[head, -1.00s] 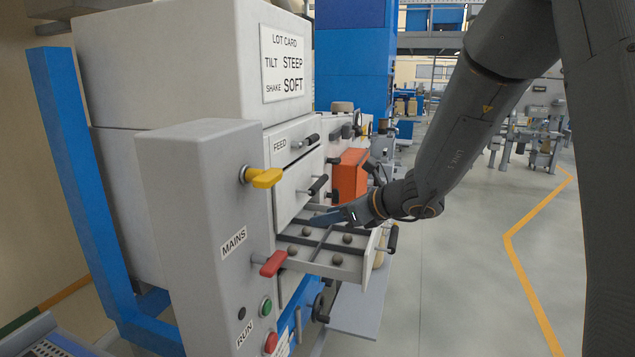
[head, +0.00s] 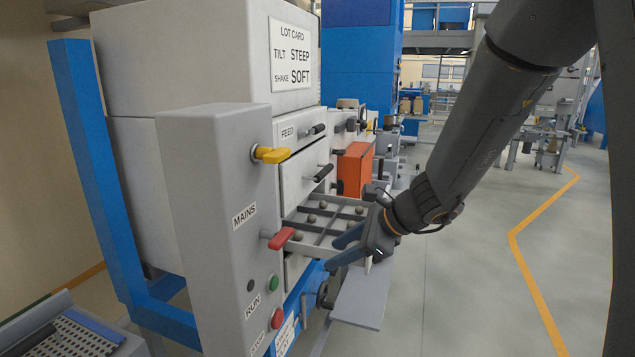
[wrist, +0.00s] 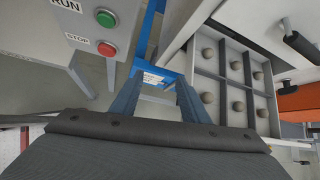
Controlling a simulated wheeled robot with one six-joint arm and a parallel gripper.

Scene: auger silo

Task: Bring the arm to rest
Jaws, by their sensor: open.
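My gripper (head: 345,250) is at the front of the machine, just in front of the open divided tray (head: 325,228). In the wrist view its two blue-grey fingers (wrist: 158,100) stand apart with nothing between them. The tray also shows in the wrist view (wrist: 232,74), to the right of the fingers, with several round brownish balls in its compartments. In the head view my wrist and fingers cover the tray's near right corner. I cannot tell whether the gripper touches the tray.
The grey control box carries a yellow handle (head: 270,155), a red handle (head: 281,238), a green button (head: 273,283) and a red button (head: 277,318). An orange box (head: 354,168) is behind the tray. Open floor (head: 470,280) lies to the right.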

